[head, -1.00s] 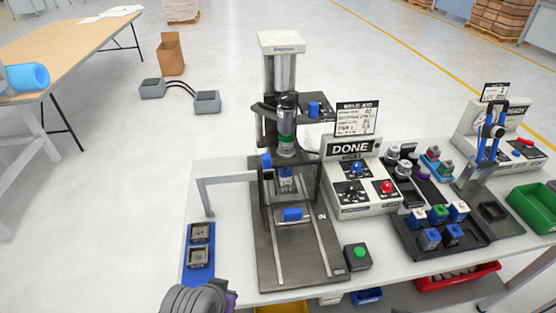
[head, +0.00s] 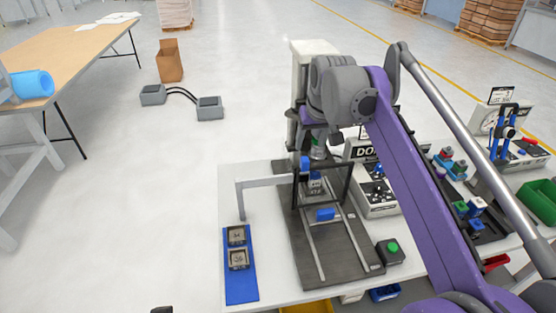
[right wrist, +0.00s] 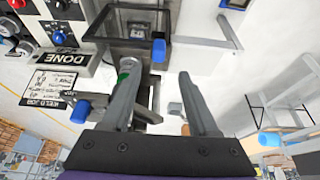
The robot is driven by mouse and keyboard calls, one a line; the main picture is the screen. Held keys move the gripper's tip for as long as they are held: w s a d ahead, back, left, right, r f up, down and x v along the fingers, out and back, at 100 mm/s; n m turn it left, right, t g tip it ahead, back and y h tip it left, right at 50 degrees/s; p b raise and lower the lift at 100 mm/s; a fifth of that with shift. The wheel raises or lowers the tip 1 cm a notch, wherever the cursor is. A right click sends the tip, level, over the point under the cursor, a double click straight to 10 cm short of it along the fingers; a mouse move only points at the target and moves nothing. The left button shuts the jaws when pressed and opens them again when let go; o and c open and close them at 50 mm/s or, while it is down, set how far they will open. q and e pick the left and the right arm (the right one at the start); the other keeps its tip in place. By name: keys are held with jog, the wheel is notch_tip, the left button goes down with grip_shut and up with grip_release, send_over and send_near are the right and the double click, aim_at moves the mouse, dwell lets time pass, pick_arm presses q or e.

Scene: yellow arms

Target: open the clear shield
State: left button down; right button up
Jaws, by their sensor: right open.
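The clear shield (head: 347,182) has a dark frame and stands on the press's dark base plate, with a part visible behind its pane. A blue block, seemingly its handle (head: 325,214), is low at its front. In the right wrist view the shield (right wrist: 120,30) is upside down at the top, with a blue piece (right wrist: 158,50) at its edge. My right gripper (right wrist: 158,78) is open and empty in that view, its fingers apart from the shield. In the head view my purple right arm covers much of the press, and the fingertips are hidden. My left gripper is not clearly visible.
A blue tray (head: 241,288) with two square parts lies left of the base plate. A green button box (head: 391,251) is right of it. The control box with the DONE sign (head: 380,204) is partly behind my arm. A grey bracket (head: 262,183) stands left of the press.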

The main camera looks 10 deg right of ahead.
aim_at(305, 159)
jog(key=x, duration=1)
jog(key=shift+w+d+f+b, duration=0.1)
jog(key=shift+w+f+b, duration=0.1)
jog(key=shift+f+b, duration=0.15)
grip_shut()
dwell(1.0)
